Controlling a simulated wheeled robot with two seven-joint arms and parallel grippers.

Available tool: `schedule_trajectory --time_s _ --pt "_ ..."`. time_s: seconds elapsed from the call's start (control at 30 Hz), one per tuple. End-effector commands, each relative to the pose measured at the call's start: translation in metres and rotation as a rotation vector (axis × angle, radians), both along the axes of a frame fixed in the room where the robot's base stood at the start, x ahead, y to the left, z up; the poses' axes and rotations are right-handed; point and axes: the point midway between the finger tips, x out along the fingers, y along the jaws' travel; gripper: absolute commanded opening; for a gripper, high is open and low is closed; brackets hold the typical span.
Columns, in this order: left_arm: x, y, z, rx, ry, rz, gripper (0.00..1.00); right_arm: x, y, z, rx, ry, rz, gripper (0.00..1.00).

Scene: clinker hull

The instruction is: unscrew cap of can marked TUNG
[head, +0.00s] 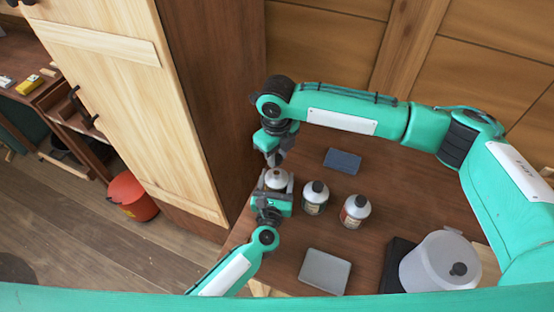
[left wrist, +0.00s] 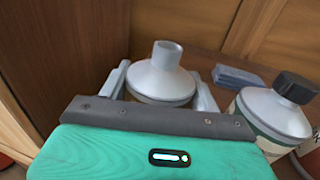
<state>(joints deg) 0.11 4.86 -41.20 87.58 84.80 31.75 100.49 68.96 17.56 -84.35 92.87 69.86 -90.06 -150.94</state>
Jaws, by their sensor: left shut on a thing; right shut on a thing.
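A pale metal can (head: 276,179) stands at the table's left edge, between the fingers of my left gripper (head: 272,195). In the left wrist view, the fingers of my left gripper (left wrist: 160,90) are on both sides of this can (left wrist: 160,82), whose grey neck is bare, with no cap on it. Its label is hidden, so I cannot read TUNG. My right gripper (head: 274,158) is just above the can, pointing down; it is shut, apparently on the dark cap, which is too small to make out. It does not show in the left wrist view.
Two dark-capped cans (head: 315,197) (head: 355,211) stand to the right; one also shows in the left wrist view (left wrist: 272,110). A blue block (head: 343,160) lies behind, a grey slab (head: 325,271) in front, and a translucent tub (head: 440,265) at right. A wooden cabinet (head: 140,90) rises at left.

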Motion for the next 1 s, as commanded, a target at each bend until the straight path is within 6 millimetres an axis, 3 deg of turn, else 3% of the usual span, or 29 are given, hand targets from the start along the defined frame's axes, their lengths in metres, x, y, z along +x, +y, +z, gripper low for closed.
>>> schedule_trajectory --time_s 0.23,0.27,0.37,0.77,1.0 --pt "-0.001 0.0 -0.002 0.001 0.003 0.0 0.0 0.0 0.0 0.005 -0.001 0.001 0.0 0.01" --pt "-0.001 0.0 -0.002 0.001 0.003 0.0 0.67 0.0 0.0 0.005 -0.001 0.001 0.0 0.01" --pt "-0.001 0.0 -0.001 0.001 0.002 0.0 0.87 0.0 0.0 0.005 -0.001 0.001 0.0 0.01" --pt "-0.005 0.001 -0.002 -0.001 0.002 0.0 0.89 0.0 0.0 0.002 -0.001 0.001 0.001 0.01" --pt "-0.038 0.006 -0.005 -0.002 0.003 0.0 0.89 0.0 0.0 -0.011 -0.001 0.001 0.001 0.01"
